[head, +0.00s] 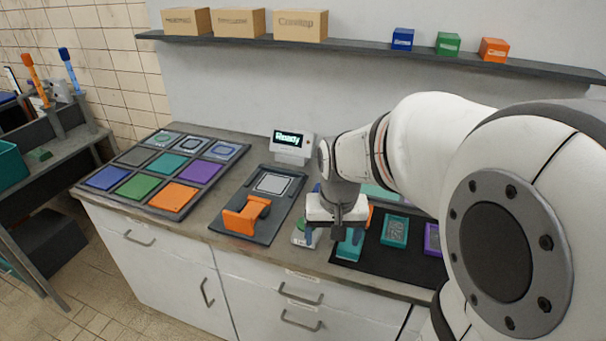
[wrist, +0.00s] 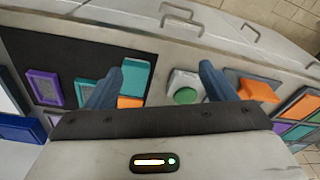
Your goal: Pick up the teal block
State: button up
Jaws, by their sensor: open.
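A teal block (head: 348,247) stands at the front left of a black mat on the counter; in the wrist view it is the teal block (wrist: 137,76) just right of the left finger. My gripper (head: 331,238) is open and empty above the counter, at the mat's left end. In the wrist view, my gripper (wrist: 162,68) has its blue fingers wide apart. The left finger overlaps the teal pieces in the picture; contact cannot be told. A second teal piece with a grey textured face (head: 394,231) lies to the block's right.
A green button on a white base (wrist: 185,94) shows between the fingers. An orange piece (wrist: 130,102) is beside the teal block. A purple piece (head: 432,238) lies farther right. An orange-handled press (head: 243,216) and a coloured tile board (head: 120,158) stand left.

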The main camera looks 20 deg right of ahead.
aim_at(350, 241)
jog(key=w+d+f+m, duration=0.1)
jog(key=w+d+f, duration=0.1)
jog(key=w+d, duration=0.1)
jog(key=w+d+f+m+g+p, duration=0.1)
jog(key=w+d+f, duration=0.1)
jog(key=w+d, duration=0.1)
jog(key=w+d+f+m+p, duration=0.1)
jog(key=w+d+f, duration=0.1)
jog(key=w+d, duration=0.1)
jog(key=shift+w+f+m, duration=0.15)
jog(key=shift+f+m, duration=0.25)
jog(key=f, duration=0.2)
jog(key=f+p, duration=0.1)
jog(key=f, duration=0.5)
jog(key=shift+w+d+p, duration=0.2)
jog(key=shift+d+p, duration=0.15)
jog(key=shift+p, duration=0.05)
jog(key=c, duration=1.1)
